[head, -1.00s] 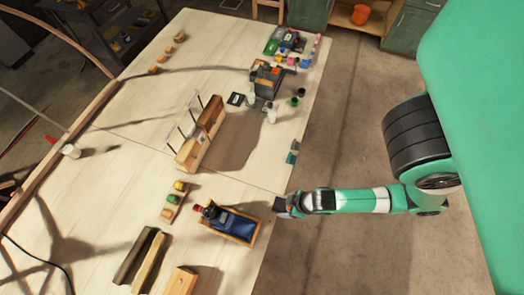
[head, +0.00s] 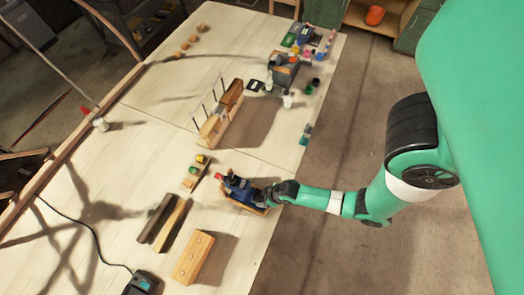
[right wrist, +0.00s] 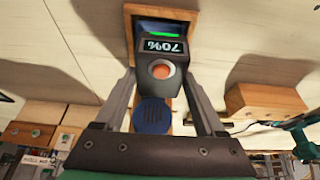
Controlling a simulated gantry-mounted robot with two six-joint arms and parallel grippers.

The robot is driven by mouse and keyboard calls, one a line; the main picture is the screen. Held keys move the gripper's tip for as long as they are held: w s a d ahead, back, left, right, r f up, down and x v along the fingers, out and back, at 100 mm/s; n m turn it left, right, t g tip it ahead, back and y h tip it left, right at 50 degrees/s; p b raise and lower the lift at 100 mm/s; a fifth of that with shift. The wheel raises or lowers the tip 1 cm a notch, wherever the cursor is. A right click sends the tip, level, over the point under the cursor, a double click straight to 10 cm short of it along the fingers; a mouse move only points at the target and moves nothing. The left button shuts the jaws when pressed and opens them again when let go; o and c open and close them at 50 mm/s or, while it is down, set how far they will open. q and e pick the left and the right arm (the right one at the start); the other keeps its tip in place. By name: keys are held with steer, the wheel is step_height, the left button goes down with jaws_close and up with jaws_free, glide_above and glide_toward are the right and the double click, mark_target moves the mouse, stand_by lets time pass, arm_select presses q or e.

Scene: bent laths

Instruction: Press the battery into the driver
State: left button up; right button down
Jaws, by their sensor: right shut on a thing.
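The blue driver (head: 240,187) lies in a wooden cradle (head: 250,208) near the table's right edge, its dark nose with a red tip to the left. My right gripper (head: 270,195) is at the cradle's right end and hides part of the driver. How far the battery sits in the driver cannot be told. My left gripper is not in view.
A wooden block (head: 193,257) and two laths (head: 165,222) lie in front and left of the cradle. A small rack (head: 195,172) with colored pieces stands behind it.

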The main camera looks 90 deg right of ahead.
mark_target(259, 196)
steer(key=shift+d+r, duration=0.1)
steer(key=shift+d, duration=0.15)
steer(key=shift+w+d+f, duration=0.1)
steer(key=shift+w+f, duration=0.15)
steer(key=shift+f, duration=0.2)
steer(key=b+x, duration=0.2)
steer(key=x, duration=0.1)
steer(key=shift+w+d, duration=0.1)
steer(key=shift+w, duration=0.2)
steer(key=shift+w+f+b, duration=0.2)
steer(key=shift+f+b, duration=0.15)
steer(key=shift+b, duration=0.25)
steer(key=shift+f, duration=0.35)
steer(key=shift+w+f+b, duration=0.1)
steer(key=shift+f+b, duration=0.9)
steer(key=shift+b, duration=0.15)
jaws_free()
steer(key=shift+d, duration=0.1)
